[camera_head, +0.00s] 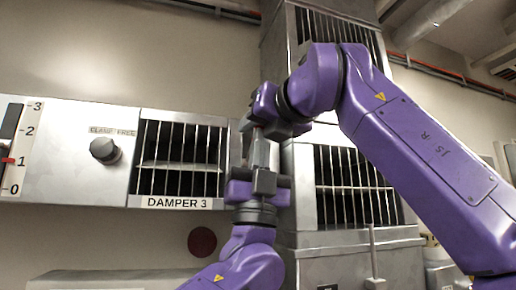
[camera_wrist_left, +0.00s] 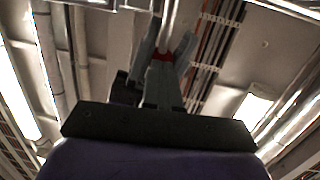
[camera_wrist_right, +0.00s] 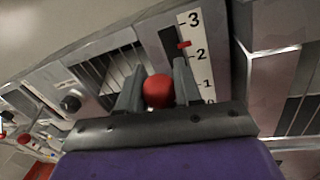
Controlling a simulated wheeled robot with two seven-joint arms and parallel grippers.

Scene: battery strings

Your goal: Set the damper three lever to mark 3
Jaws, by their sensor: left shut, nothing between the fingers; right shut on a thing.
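In the right wrist view a red ball knob (camera_wrist_right: 158,91) sits between the fingers of my right gripper (camera_wrist_right: 157,88), which is shut on it. Beside it is a white scale (camera_wrist_right: 198,40) marked up to 3. A red pointer (camera_wrist_right: 184,44) stands between 2 and 3, nearer 2. In the head view my right gripper (camera_head: 262,128) comes in from the right and, with the other arm, hides this lever. My left gripper (camera_head: 262,150) points up just below it, shut and empty. A red patch (camera_wrist_left: 163,57) shows near its fingers in the left wrist view.
The DAMPER 3 label (camera_head: 176,202) is under a barred grille (camera_head: 180,160). A dark knob (camera_head: 105,150) labelled CLAMP FREE is left of it. Another scale (camera_head: 14,150) at far left has a red pointer near 1. A grey cabinet (camera_head: 300,165) stands close on the right.

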